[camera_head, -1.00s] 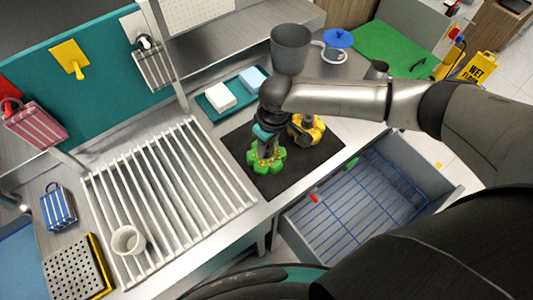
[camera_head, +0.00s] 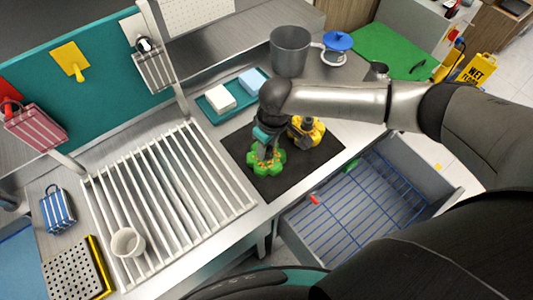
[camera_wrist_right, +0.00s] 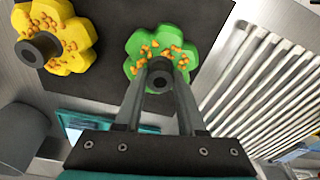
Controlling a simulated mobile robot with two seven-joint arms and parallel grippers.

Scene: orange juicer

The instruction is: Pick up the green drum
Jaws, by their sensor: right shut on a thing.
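The green drum (camera_head: 254,167) is flower-shaped with orange bits on top and sits on the black mat (camera_head: 272,190). My right gripper (camera_head: 266,158) reaches down over it from above. In the right wrist view the green drum (camera_wrist_right: 187,35) lies beyond the fingers, and my right gripper (camera_wrist_right: 159,85) is shut on its dark central post (camera_wrist_right: 158,78). I cannot tell whether the drum is clear of the mat. My left gripper is not in view.
A yellow drum (camera_head: 313,131) of the same shape stands close by on the mat. A teal tray (camera_head: 211,112) with white and blue blocks lies behind, near a grey bucket (camera_head: 290,50). A white slatted rack (camera_head: 160,190) is to the left. An open drawer (camera_head: 345,225) is in front.

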